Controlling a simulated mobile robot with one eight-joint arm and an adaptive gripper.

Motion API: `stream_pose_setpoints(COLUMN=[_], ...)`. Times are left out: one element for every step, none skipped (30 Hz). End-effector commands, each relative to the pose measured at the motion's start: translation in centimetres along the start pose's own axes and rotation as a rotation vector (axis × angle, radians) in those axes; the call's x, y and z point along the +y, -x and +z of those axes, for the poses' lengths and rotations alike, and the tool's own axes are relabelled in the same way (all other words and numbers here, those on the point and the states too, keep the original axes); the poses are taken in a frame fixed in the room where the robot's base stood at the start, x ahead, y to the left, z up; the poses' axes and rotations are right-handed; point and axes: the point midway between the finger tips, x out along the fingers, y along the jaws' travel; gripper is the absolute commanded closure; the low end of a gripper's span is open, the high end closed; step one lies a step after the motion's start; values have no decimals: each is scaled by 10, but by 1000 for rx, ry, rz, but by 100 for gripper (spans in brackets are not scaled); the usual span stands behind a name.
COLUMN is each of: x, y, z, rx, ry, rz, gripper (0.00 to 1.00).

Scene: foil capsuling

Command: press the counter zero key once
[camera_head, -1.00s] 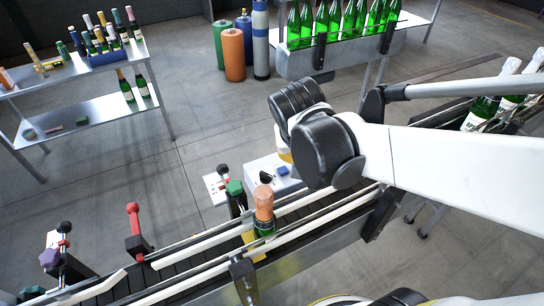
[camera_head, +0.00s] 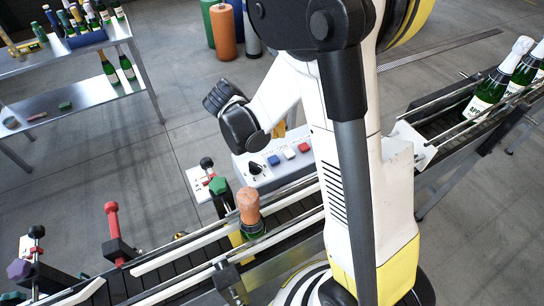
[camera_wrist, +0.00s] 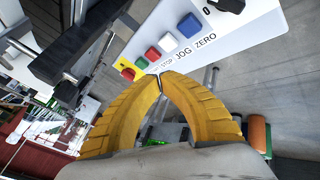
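The counter zero key is a blue button (camera_wrist: 189,25) above the printed word ZERO on a white control panel (camera_wrist: 240,32) in the wrist view. Beside it are a white button (camera_wrist: 169,41) over JOG and a red button (camera_wrist: 152,53) over STOP. My gripper (camera_wrist: 160,78) has its two yellow fingertips together with nothing between them. The tips lie below the panel's lettering in the picture, apart from the blue key. In the head view the panel (camera_head: 258,178) and blue key (camera_head: 274,160) show behind the conveyor; my arm hides most of my gripper.
A conveyor (camera_head: 190,250) with guide rails runs in front of the panel, carrying a capped bottle (camera_head: 249,208). A black knob (camera_wrist: 226,5) sits beside the blue key. A red-handled lever (camera_head: 112,222) stands at left. More bottles (camera_head: 490,90) stand on the conveyor at right.

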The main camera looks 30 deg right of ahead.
Motion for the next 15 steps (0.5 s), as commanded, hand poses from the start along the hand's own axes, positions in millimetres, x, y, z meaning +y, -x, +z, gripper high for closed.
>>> stream_pose_setpoints(x=[0, 0, 0, 0, 0, -1, -2, -2, -3, -4, -5, -7, -8, -10, -12], y=[0, 0, 0, 0, -1, -2, -2, -4, -6, -7, -9, -12, -15, -18, -22], z=[0, 0, 0, 0, 0, 1, 1, 2, 3, 4, 5, 7, 8, 10, 12], rx=[0, 0, 0, 0, 0, 0, 0, 0, 0, 0, 0, 0, 0, 0, 1], ry=[0, 0, 0, 0, 0, 0, 0, 0, 1, 1, 1, 1, 1, 1, 1], rz=[0, -1, -1, -1, -1, -1, -1, -1, -1, -1, -1, -1, -1, -1, -1], gripper=[100, 100, 100, 100, 100, 100, 100, 100, 100, 100, 100, 100, 100, 100, 100])
